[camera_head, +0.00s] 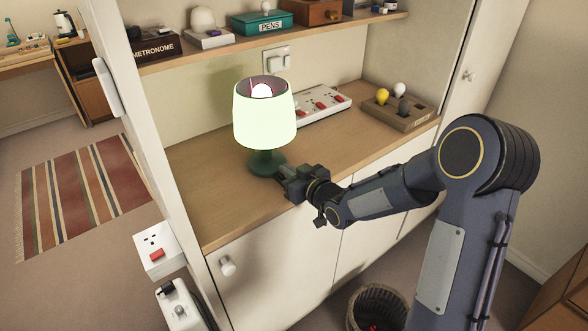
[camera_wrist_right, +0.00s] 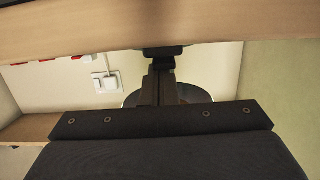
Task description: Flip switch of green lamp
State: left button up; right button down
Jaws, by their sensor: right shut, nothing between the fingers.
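The green lamp (camera_head: 265,115) stands upright on the wooden counter, with a pale green shade that glows and a bright bulb inside. Its dark green base (camera_head: 266,163) is partly hidden by my right gripper. My right gripper (camera_head: 283,175) is shut and empty, right at the near right side of the base. I cannot tell whether it touches the base. I cannot make out the lamp's switch. In the right wrist view the closed fingers (camera_wrist_right: 164,62) cover the middle, and a dark-rimmed round shape behind them is unclear. My left gripper is not in view.
A power strip (camera_head: 320,105) with red switches and a wooden block with several bulbs (camera_head: 398,108) stand right of the lamp. A wall socket with a plug (camera_head: 277,60) is behind. A shelf (camera_head: 350,25) hangs above. The counter's front left (camera_head: 215,210) is clear.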

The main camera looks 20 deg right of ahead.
jog(key=r, duration=0.2)
jog(key=r+p, duration=0.1)
jog(key=r, duration=0.1)
jog(key=shift+w+a+r+p, duration=0.1)
jog(key=shift+w+r+p, duration=0.1)
jog(key=shift+r+p, duration=0.15)
pick_arm(q)
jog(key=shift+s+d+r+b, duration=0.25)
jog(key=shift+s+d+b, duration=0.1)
jog(key=shift+b, duration=0.35)
pick_arm(e)
jog(key=r+v, duration=0.1)
jog(key=v, duration=0.8)
jog(key=shift+s, duration=0.2)
jog(key=shift+r, duration=0.15)
